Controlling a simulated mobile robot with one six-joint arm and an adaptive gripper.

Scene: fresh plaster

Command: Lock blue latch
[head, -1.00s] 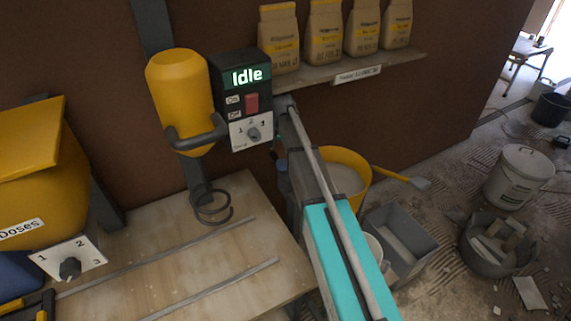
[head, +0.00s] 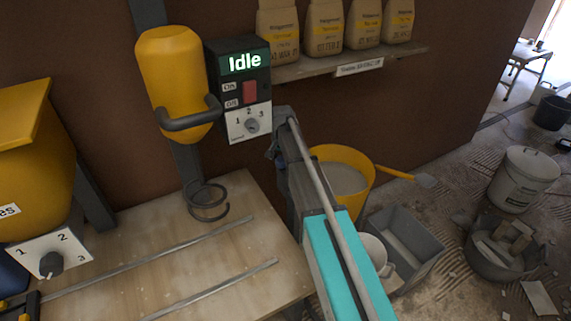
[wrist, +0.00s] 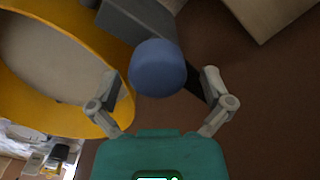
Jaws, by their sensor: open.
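A blue rounded knob (wrist: 157,67), which looks like the blue latch, shows in the wrist view. It lies between and slightly beyond the fingertips of my gripper (wrist: 160,82). The fingers are spread, with one on each side of the knob and visible gaps to both. I cannot tell how far the knob is in depth. A grey block (wrist: 138,20) and a dark bar lie behind it. In the head view my arm covers this place, and the knob cannot be made out clearly.
A yellow bucket (head: 362,184) of grey plaster stands close beside my arm, and its rim fills the wrist view's left. A control box (head: 241,88) reading "Idle" is on the wall above the wooden bench (head: 140,265). A grey tub (head: 418,244) stands on the floor at right.

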